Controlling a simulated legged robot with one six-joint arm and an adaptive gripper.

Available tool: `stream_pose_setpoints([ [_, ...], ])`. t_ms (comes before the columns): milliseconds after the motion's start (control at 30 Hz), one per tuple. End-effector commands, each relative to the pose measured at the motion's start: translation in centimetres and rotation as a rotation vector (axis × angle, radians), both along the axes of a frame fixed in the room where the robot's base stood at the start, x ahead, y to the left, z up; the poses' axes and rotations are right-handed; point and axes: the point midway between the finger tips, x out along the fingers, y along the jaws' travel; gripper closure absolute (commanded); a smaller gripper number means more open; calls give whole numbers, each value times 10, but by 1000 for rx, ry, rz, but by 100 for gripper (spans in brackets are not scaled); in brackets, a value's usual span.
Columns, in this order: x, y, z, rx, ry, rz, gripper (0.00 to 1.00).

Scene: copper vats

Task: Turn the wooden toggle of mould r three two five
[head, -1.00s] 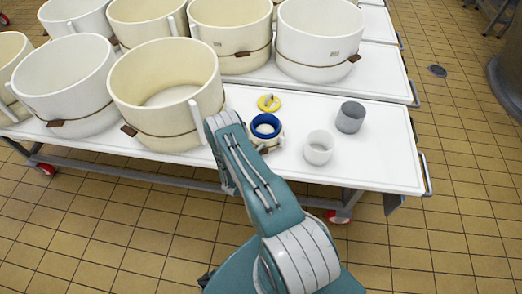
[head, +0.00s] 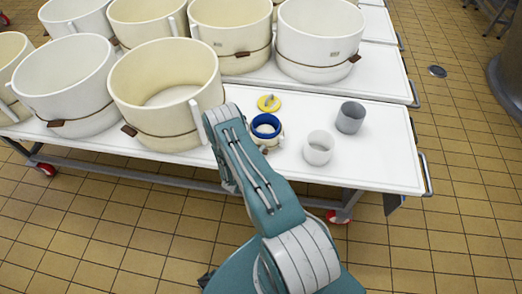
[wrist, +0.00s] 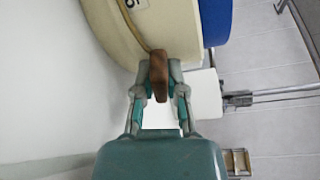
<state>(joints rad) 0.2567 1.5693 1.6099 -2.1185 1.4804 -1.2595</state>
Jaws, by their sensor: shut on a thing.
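A small cream mould with a blue inner ring (head: 266,122) stands on the white table, just right of my arm in the head view. In the wrist view a cream mould (wrist: 118,32) with a blue part (wrist: 218,20) fills the top, a cord around it. A brown wooden toggle (wrist: 160,84) hangs on that cord. My gripper (wrist: 160,70) is shut on the toggle, one finger on each side of it. The mould's label is mostly cut off, so I cannot read its number. My arm hides the gripper in the head view.
Large cream and white moulds with cords and toggles, one close left of my arm (head: 165,85), crowd the table. A yellow disc (head: 269,103), a white cup (head: 318,148) and a grey cup (head: 350,117) stand nearby. The table's right end (head: 385,150) is clear.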

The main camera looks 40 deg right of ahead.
Motion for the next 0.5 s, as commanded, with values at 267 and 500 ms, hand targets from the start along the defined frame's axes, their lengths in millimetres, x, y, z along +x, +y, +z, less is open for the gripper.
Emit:
stream_pose_setpoints([
  [267, -1, 1, -2, 170, -199, 1, 100],
  [500, -2, 1, -3, 311, -377, 1, 100],
])
